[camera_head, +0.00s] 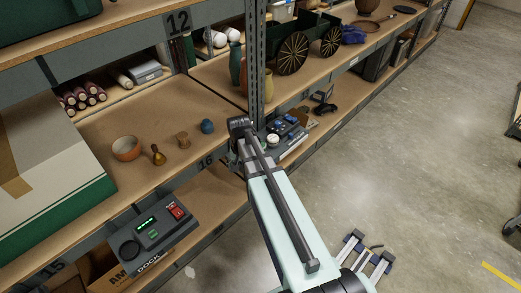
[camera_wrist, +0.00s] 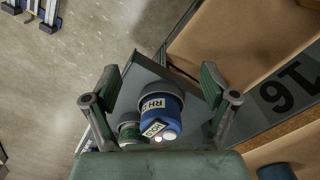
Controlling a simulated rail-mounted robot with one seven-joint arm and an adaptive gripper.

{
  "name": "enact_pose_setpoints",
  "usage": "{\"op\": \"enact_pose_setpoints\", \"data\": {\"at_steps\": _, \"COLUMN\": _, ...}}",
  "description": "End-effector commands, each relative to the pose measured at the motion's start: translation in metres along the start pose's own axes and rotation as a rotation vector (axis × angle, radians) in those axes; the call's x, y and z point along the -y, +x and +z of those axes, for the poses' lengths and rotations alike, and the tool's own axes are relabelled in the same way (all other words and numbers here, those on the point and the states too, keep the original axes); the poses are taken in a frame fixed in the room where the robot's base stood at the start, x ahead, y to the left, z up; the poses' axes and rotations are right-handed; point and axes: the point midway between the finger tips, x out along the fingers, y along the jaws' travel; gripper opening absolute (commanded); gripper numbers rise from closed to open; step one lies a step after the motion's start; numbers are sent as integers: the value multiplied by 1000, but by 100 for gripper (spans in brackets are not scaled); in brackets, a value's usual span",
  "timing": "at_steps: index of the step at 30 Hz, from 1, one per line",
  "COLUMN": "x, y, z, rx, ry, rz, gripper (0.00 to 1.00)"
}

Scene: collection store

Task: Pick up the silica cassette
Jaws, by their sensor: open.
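In the wrist view my gripper (camera_wrist: 160,72) is open, its two green fingers spread wide with nothing held. Between and beyond them is a blue round canister (camera_wrist: 175,103) with a grey top and white labels, one starting "RH". It is probably the silica cassette, but the name cannot be read. A green piece with a pale label (camera_wrist: 130,130) is beside it, partly hidden by the gripper body. Both appear over a dark grey tray (camera_wrist: 146,70). I cannot tell the gap between fingers and canister. In the head view my arm hides the gripper.
The shelf edge marked 16 (camera_wrist: 285,88) is close on the right in the wrist view. In the head view an orange bowl (camera_head: 126,148), a small jug (camera_head: 158,155) and a blue ball (camera_head: 207,126) stand on the shelf. A metal upright (camera_head: 256,60) rises beyond my arm. The floor (camera_head: 410,150) is open.

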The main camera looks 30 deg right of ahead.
Motion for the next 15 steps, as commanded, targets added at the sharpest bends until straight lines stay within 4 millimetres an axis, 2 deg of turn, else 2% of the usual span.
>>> {"op": "enact_pose_setpoints", "data": {"at_steps": 1, "x": -1, "y": -21, "z": -25, "rx": -13, "ry": 66, "rz": -7, "gripper": 85}}
{"op": "enact_pose_setpoints", "data": {"at_steps": 6, "x": -18, "y": -92, "z": -82, "rx": -25, "ry": 318, "rz": -17, "gripper": 85}}
{"op": "enact_pose_setpoints", "data": {"at_steps": 9, "x": -32, "y": -129, "z": -105, "rx": -26, "ry": 451, "rz": -20, "gripper": 85}}
{"op": "enact_pose_setpoints", "data": {"at_steps": 12, "x": -43, "y": -157, "z": -120, "rx": -24, "ry": 550, "rz": -21, "gripper": 85}}
{"op": "enact_pose_setpoints", "data": {"at_steps": 15, "x": -50, "y": -173, "z": -127, "rx": -23, "ry": 610, "rz": -22, "gripper": 85}}
